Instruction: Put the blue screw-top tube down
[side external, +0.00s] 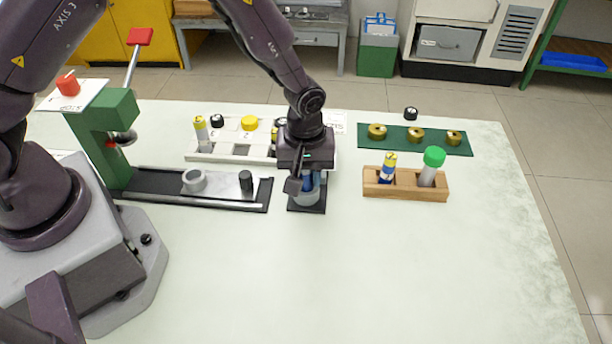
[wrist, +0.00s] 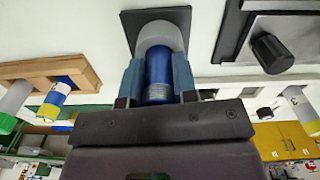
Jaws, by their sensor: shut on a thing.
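The blue screw-top tube (wrist: 159,68) stands between the two fingers of my gripper (wrist: 158,62) in the wrist view, its bare threaded end toward my palm. My gripper (side external: 305,178) is shut on it. The tube's far end is inside a grey round holder (wrist: 160,36) on a black square base; whether it touches the bottom is hidden. In the side view a bit of the blue tube (side external: 308,183) shows below my gripper, over the grey holder (side external: 307,198) and its black base (side external: 306,209).
A wooden rack (side external: 405,190) with a blue-and-yellow tube and a green-capped tube stands to the right. A green mat (side external: 440,146) holds brass rings. A white rack (side external: 230,157) stands behind, left. A green press (side external: 108,140) stands left with its black rail. The front table is clear.

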